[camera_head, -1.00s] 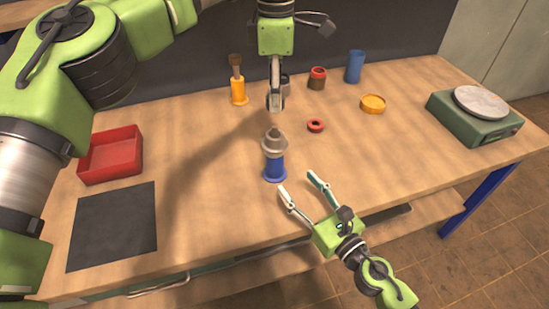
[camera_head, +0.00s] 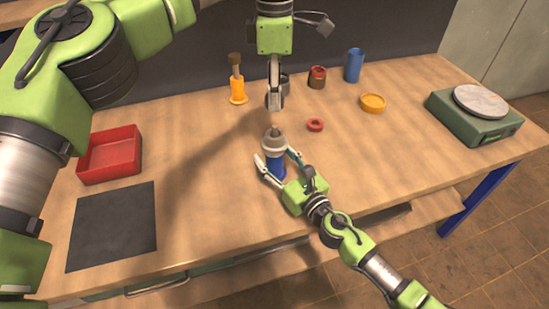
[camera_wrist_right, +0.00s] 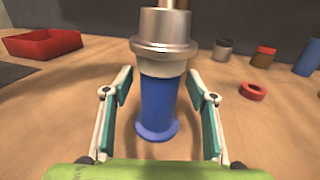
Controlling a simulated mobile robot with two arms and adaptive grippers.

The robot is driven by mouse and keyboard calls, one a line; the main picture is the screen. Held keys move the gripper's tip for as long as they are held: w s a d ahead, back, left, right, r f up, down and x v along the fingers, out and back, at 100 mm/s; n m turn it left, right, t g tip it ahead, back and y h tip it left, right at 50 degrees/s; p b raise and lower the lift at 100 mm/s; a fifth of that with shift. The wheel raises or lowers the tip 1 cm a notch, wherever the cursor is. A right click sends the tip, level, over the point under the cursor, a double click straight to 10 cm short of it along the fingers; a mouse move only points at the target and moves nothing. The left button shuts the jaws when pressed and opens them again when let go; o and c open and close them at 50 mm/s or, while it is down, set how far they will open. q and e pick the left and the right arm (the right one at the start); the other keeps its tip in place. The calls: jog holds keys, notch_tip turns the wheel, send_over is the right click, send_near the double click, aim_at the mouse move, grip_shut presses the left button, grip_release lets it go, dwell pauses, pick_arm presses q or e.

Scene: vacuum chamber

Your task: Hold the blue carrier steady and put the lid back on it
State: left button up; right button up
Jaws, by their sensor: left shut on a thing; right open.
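The blue carrier (camera_head: 277,168) stands upright near the middle of the table; it also shows in the right wrist view (camera_wrist_right: 157,105). The grey metal lid (camera_wrist_right: 165,30) is over its top, in line with it; I cannot tell whether it is fully seated. My right gripper (camera_head: 274,160) is open, with one finger on each side of the blue body; gaps show between fingers and carrier in the wrist view.
A red tray (camera_head: 112,155) and a dark mat (camera_head: 112,228) lie left. A red ring (camera_head: 315,125), yellow dish (camera_head: 372,103) and green scale (camera_head: 470,122) are right.

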aim_at(274, 126)
grip_shut()
pick_arm(q)
jog(key=shift+f, duration=2.45)
jog(key=shift+f, duration=0.1)
jog(key=shift+f, duration=0.8)
jog(key=shift+f, duration=0.55)
